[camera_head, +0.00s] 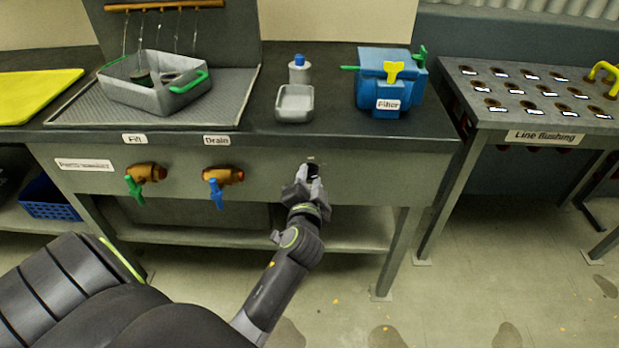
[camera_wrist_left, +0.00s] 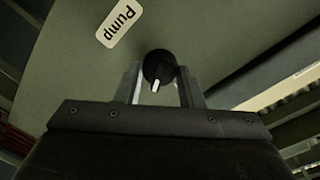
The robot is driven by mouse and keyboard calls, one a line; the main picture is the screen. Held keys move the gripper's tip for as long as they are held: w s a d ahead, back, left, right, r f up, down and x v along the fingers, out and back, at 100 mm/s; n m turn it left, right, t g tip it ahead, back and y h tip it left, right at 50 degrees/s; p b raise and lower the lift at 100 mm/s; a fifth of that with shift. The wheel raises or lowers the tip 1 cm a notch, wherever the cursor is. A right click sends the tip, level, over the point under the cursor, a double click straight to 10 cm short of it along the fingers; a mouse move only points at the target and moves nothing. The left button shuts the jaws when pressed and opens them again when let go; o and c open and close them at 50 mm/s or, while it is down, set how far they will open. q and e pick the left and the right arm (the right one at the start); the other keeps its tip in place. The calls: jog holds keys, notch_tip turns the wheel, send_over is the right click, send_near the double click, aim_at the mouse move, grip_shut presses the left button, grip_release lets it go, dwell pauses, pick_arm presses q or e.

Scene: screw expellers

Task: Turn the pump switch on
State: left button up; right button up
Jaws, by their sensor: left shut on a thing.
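The pump switch (camera_wrist_left: 158,68) is a round black knob with a white pointer line on the grey front panel. In the left wrist view it sits between the two fingers of my left gripper (camera_wrist_left: 157,85), and the white line points down toward the gripper body. A white "Pump" label (camera_wrist_left: 120,22) is on the panel beside it. In the head view my left gripper (camera_head: 309,180) reaches the bench front panel right of the Drain valve, and its fingers partly hide the dark knob (camera_head: 313,169). My right gripper is in neither view.
The Fill valve (camera_head: 147,172) with a green handle and the Drain valve (camera_head: 222,175) with a blue handle stick out left of my gripper. On the bench stand a grey basin (camera_head: 150,96), a small tray (camera_head: 295,104) and a blue filter box (camera_head: 388,88). A line flushing table (camera_head: 540,100) stands at right.

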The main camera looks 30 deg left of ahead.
pick_arm(q)
jog(key=shift+r, duration=0.1)
jog(key=o, duration=1)
